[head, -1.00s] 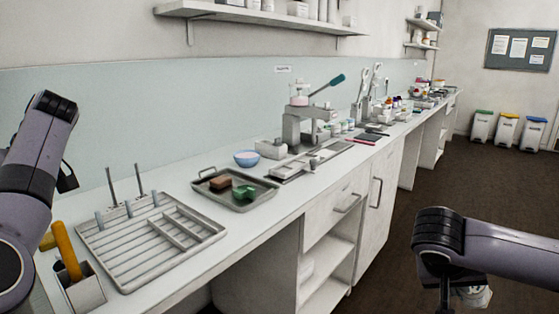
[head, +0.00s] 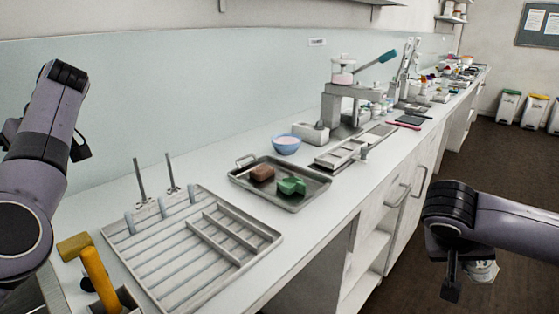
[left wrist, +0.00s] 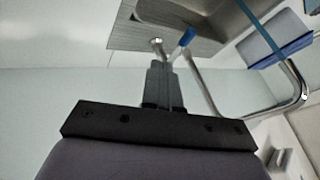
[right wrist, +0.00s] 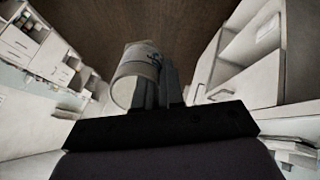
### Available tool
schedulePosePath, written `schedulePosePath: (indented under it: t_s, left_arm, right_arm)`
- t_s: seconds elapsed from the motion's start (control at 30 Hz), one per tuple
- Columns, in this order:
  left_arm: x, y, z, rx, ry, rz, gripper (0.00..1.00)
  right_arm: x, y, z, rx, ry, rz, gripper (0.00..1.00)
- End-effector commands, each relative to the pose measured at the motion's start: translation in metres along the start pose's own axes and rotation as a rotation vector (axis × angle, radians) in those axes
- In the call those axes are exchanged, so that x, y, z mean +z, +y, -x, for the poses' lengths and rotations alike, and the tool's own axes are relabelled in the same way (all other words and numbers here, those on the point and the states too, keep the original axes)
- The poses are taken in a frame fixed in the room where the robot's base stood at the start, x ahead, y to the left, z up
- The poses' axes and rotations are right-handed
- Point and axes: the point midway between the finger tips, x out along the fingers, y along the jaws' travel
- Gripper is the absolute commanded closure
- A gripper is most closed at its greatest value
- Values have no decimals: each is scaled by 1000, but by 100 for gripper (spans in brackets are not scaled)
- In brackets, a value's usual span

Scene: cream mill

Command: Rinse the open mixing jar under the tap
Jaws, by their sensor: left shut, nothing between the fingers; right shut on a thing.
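My right gripper (right wrist: 156,92) is shut on the mixing jar (right wrist: 136,72), a pale cylinder with dark print on its side, tilted in the right wrist view. In the head view the jar (head: 482,271) shows partly behind the dark fingers, out over the floor to the right of the bench. My left gripper (left wrist: 160,82) is shut and empty. Near its fingers the left wrist view shows a bent metal pipe (left wrist: 298,82), which looks like the tap, a blue lever (left wrist: 187,37) and a steel sink basin (left wrist: 190,14).
A ribbed drying rack (head: 190,250) lies on the near bench. Beyond it are a tray (head: 290,203) with a brown and a green block, a blue bowl (head: 286,145) and a press (head: 350,100). A yellow-handled tool (head: 98,278) stands at lower left.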

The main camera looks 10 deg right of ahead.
Motion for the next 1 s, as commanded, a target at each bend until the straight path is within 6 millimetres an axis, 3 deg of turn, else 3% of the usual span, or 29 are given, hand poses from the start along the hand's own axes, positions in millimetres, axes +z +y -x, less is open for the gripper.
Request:
schedulePosePath:
  t_s: [0.27, 0.6, 1.0]
  left_arm:
    - [2, 1, -28, -1, -3, 0, 100]
    - [1, 0, -101, -3, -3, 0, 100]
    - [0, -29, -115, 1, -1, 2, 100]
  right_arm:
    - [3, -2, -5, 0, 0, 0, 100]
    - [3, -3, -6, 0, 0, 0, 100]
    - [2, -2, -4, 0, 0, 0, 100]
